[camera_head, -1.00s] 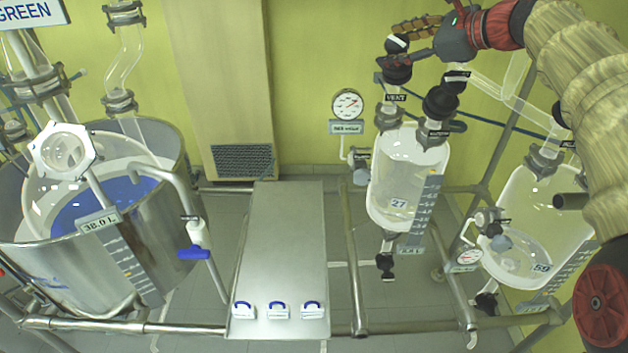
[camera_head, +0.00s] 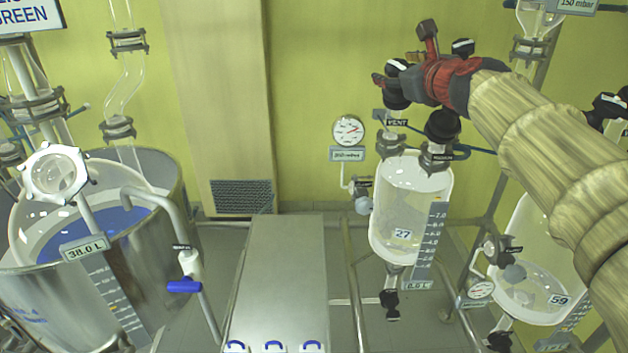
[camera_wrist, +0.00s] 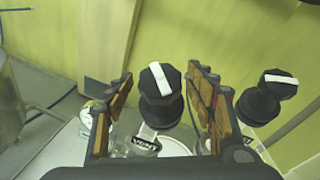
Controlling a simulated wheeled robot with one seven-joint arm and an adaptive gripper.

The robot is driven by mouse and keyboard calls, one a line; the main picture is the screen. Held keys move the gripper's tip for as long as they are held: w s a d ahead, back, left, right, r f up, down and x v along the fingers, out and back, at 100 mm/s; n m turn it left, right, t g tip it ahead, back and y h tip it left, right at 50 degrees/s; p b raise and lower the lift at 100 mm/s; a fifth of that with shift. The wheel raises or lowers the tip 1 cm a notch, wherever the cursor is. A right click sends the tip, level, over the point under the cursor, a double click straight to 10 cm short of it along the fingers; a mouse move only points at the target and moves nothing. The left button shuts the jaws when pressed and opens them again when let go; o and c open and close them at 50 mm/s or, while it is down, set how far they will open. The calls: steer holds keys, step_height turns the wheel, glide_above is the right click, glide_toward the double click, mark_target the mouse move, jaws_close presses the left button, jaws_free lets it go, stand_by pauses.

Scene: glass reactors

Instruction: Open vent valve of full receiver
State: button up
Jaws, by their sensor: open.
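The receiver marked 27 (camera_head: 408,205) is a clear glass vessel on the wall frame, with a level scale on its side. Its vent valve, at the VENT label, has a black knob (camera_head: 397,97) with a white bar on top. In the wrist view this knob (camera_wrist: 160,88) stands between my fingers, its white bar slanting. My gripper (camera_wrist: 160,76) is open, one finger on each side of the knob; I cannot tell whether either touches it. In the head view, my red and black gripper (camera_head: 388,80) is at the knob's top and partly hides it.
A second black knob (camera_head: 442,127) is close right of the vent knob, also seen in the wrist view (camera_wrist: 268,97). The receiver marked 59 (camera_head: 540,275) hangs lower right. A round gauge (camera_head: 349,130) is left. A metal bench (camera_head: 280,270) and a large reactor (camera_head: 140,270) stand further left.

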steer(key=shift+a+r+m+t+h+p, duration=0.15)
steer(key=shift+m+h+p, duration=0.45)
steer(key=shift+p, duration=0.7)
steer(key=shift+d+r+m+t+h+p, duration=0.15)
steer(key=shift+m+h+p, duration=0.4)
steer(key=shift+p, duration=0.7)
steer(key=m+h+p, duration=0.2)
steer(key=p, duration=0.4)
steer(key=shift+a+m, duration=0.1)
steer(key=shift+m, duration=0.15)
steer(key=m+g+h+p, duration=0.1)
steer(key=m+h+p, duration=0.6)
steer(key=p, duration=1.1)
steer(key=shift+w, duration=0.1)
